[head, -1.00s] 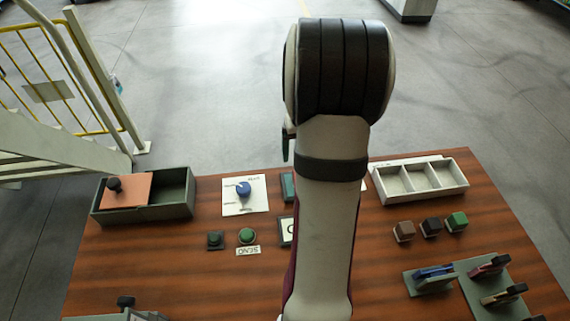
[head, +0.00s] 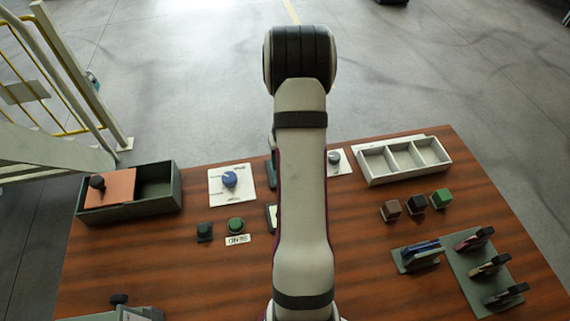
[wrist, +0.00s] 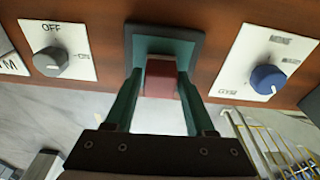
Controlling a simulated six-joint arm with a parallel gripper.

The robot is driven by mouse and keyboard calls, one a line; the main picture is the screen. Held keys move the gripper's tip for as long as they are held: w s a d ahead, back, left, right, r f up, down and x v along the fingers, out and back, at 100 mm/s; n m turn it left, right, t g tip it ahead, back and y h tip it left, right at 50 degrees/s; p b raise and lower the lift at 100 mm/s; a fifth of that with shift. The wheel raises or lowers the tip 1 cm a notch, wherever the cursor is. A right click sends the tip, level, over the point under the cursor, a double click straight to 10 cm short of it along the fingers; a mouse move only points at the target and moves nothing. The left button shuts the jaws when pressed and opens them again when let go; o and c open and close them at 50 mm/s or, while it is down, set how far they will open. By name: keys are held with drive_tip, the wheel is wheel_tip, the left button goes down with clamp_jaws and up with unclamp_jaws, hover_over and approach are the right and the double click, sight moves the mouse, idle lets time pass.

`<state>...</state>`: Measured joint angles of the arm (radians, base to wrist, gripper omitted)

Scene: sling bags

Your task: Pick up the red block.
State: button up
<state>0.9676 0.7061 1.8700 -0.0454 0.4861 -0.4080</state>
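The red block (wrist: 160,80) shows in the wrist view, at the dark teal tray or holder (wrist: 165,40). How far it sits inside the holder is unclear. My gripper (wrist: 161,85) has its two teal fingers on either side of the block, close to its sides. I cannot tell whether they touch or squeeze it. In the head view my arm hides the block and gripper; a teal edge (head: 271,172) shows just left of the arm.
A blue-knob panel (wrist: 266,65) and a grey-knob panel (wrist: 55,55) flank the holder. In the head view, a white divided tray (head: 403,160), brown block (head: 391,210), black block (head: 416,202), green block (head: 441,198) and several clamps are right. A dark box (head: 155,190) is left.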

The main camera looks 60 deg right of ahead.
clamp_jaws()
drive_tip(key=shift+r, duration=0.1)
